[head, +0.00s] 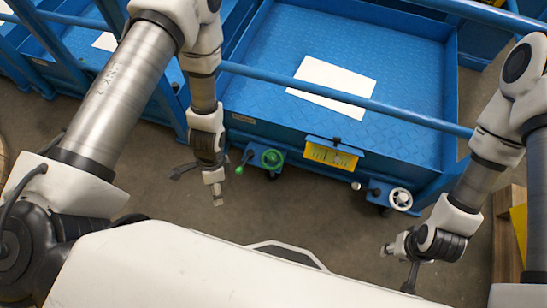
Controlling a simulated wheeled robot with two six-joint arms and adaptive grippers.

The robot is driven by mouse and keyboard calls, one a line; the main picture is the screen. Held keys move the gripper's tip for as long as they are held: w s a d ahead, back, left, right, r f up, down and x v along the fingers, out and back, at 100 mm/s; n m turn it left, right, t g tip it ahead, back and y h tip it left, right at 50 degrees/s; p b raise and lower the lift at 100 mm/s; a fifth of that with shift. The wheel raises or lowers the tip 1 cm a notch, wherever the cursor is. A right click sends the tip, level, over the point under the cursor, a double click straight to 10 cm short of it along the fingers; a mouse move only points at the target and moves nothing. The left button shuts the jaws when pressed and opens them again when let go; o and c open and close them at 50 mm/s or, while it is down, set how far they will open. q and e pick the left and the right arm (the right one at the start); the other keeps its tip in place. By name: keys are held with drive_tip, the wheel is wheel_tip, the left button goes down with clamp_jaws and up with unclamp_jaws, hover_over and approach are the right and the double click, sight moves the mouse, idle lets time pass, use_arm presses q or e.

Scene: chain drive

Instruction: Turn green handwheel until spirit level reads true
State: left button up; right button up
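The green handwheel (271,159) is on the front edge of the blue platform, with a green knob (239,170) out to its left. A yellow panel (331,154) under a small blue hood sits right of it; it may hold the spirit level, but no bubble can be made out. My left gripper (198,186) is left of the green handwheel, apart from it, with its fingers spread and nothing between them. My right gripper (398,268) is low at the right, also with spread fingers and empty, below a white handwheel (400,199).
The blue platform (410,75) has a raised rim and a blue rail (345,97) across it. White sheets (333,80) lie on its deck. A wooden pallet (508,225) stands at the right. Bare floor (310,215) is open between my grippers.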

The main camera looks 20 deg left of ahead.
use_arm(q)
drive_tip(key=w+d+f+m+b, duration=0.2)
drive_tip(key=w+f+m+b, duration=0.3)
drive_tip(key=w+f+b, duration=0.6)
drive_tip(key=m+t+b, duration=0.3)
drive_tip(key=m+b, duration=0.1)
drive_tip(key=b, duration=2)
hover_over(272, 156)
wheel_tip(272, 156, down, 18)
drive_tip(key=shift+d+r, duration=0.1)
drive_tip(key=shift+r, duration=0.05)
drive_tip(key=shift+b, duration=0.35)
wheel_tip(272, 156, down, 8)
drive_tip(key=b, duration=0.3)
drive_tip(key=shift+r+b, duration=0.2)
drive_tip(key=shift+b, duration=0.2)
drive_tip(key=shift+r, duration=0.1)
use_arm(e)
wheel_tip(272, 156, down, 42)
use_arm(q)
drive_tip(key=c, duration=1.1)
